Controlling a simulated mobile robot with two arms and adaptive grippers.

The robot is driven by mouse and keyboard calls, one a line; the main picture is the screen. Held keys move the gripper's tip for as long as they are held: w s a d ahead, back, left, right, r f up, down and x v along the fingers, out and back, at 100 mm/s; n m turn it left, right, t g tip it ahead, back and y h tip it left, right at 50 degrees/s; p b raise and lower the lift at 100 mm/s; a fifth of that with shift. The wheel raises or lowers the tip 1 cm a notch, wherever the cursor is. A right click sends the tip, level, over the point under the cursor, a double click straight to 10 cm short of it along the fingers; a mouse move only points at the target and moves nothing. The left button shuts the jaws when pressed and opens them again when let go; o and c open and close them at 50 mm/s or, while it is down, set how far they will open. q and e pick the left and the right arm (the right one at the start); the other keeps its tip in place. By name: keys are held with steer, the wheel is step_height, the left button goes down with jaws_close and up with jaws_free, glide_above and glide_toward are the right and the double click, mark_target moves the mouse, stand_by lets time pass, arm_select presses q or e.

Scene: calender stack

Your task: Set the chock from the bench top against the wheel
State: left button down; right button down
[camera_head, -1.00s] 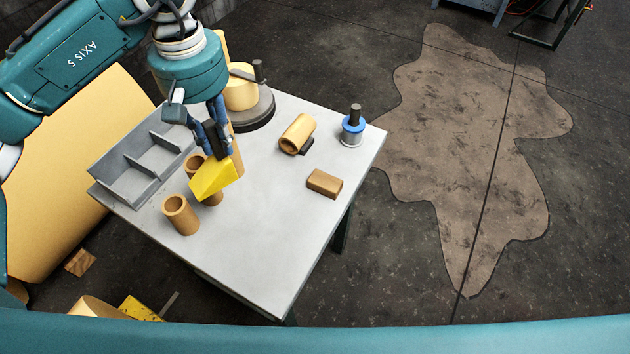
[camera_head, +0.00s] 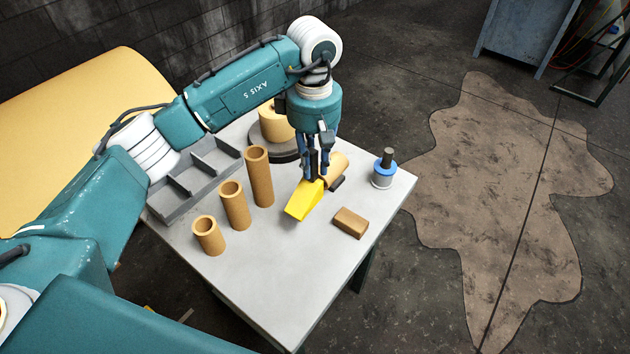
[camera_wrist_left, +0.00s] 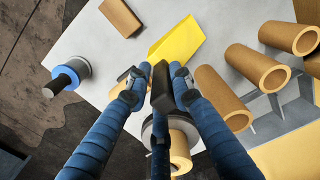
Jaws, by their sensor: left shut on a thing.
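The yellow wedge-shaped chock (camera_head: 304,201) is held in my left gripper (camera_head: 317,178) over the middle of the grey bench top (camera_head: 265,265). The fingers are shut on its upper end and its wide end points toward the front. I cannot tell how far it is above the bench. In the left wrist view the chock (camera_wrist_left: 178,42) shows just beyond the fingertips (camera_wrist_left: 160,85). No wheel can be clearly made out. My right gripper is not in view.
Upright cardboard tubes (camera_head: 235,205) and a grey divided tray (camera_head: 185,203) stand left of the chock. A lying tube (camera_head: 336,168) is close behind it. A brown block (camera_head: 350,222) and a blue-collared spool (camera_head: 384,172) are to the right. The front bench area is clear.

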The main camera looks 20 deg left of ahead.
mark_target(314, 185)
arm_select(q)
step_height(314, 185, down, 3)
steer(key=shift+f+p, duration=0.1)
steer(key=shift+p, duration=0.2)
step_height(314, 185, down, 4)
steer(key=shift+r+p, duration=0.1)
steer(key=shift+p, duration=0.55)
steer(key=shift+f, duration=0.2)
steer(key=shift+f, duration=0.1)
steer(key=c, duration=1.9)
jaws_free()
steer(key=shift+f+b, duration=0.15)
steer(key=shift+b, duration=0.15)
steer(key=shift+c, duration=0.2)
steer(key=o, duration=0.4)
steer(key=shift+r, duration=0.2)
